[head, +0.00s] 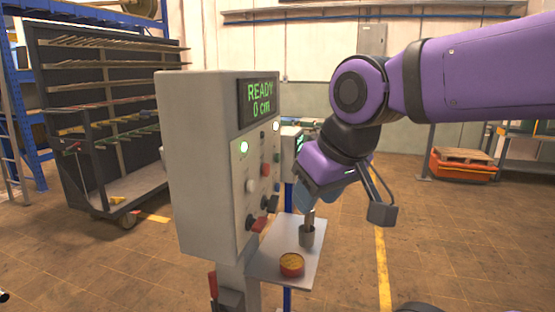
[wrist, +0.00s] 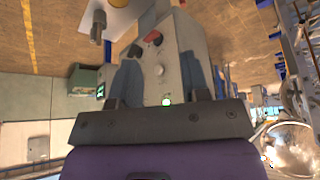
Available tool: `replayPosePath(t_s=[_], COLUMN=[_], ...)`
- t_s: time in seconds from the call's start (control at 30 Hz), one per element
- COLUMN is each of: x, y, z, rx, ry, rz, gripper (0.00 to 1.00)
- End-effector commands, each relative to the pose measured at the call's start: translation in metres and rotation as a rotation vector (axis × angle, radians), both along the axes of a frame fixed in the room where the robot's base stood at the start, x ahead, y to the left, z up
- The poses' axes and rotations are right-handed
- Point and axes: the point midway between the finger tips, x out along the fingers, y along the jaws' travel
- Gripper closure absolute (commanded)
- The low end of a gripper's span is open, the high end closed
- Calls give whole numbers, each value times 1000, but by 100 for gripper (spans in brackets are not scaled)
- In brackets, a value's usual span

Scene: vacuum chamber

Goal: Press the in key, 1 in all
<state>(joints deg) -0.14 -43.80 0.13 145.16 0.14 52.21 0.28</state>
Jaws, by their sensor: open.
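A grey control box (head: 205,165) stands upright with a green display (head: 260,102) reading "READY 0 cm". Its narrow front panel carries lit green lamps (head: 243,147), a white button (head: 250,186), a red button (head: 265,170) and black and red knobs (head: 257,224). Key labels are too small to read, so I cannot tell which is the in key. My gripper (head: 325,197) is open and empty, to the right of the panel and apart from it. In the wrist view, the panel with its white button (wrist: 160,70) shows between the fingers of my gripper (wrist: 163,82).
A second device with a green display (head: 293,139) stands behind. A dark rack (head: 95,110) is at left.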

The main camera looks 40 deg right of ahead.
Motion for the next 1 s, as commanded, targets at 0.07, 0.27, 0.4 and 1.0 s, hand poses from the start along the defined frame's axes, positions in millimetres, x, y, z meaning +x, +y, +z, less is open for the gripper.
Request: replayPosePath(t_s=[0.07, 0.27, 0.4, 1.0], x=[0, 0, 0, 0], y=[0, 0, 0, 0], z=[0, 0, 0, 0], rx=[0, 0, 0, 0], ry=[0, 0, 0, 0], rz=[0, 0, 0, 0], gripper=[71, 100, 100, 100])
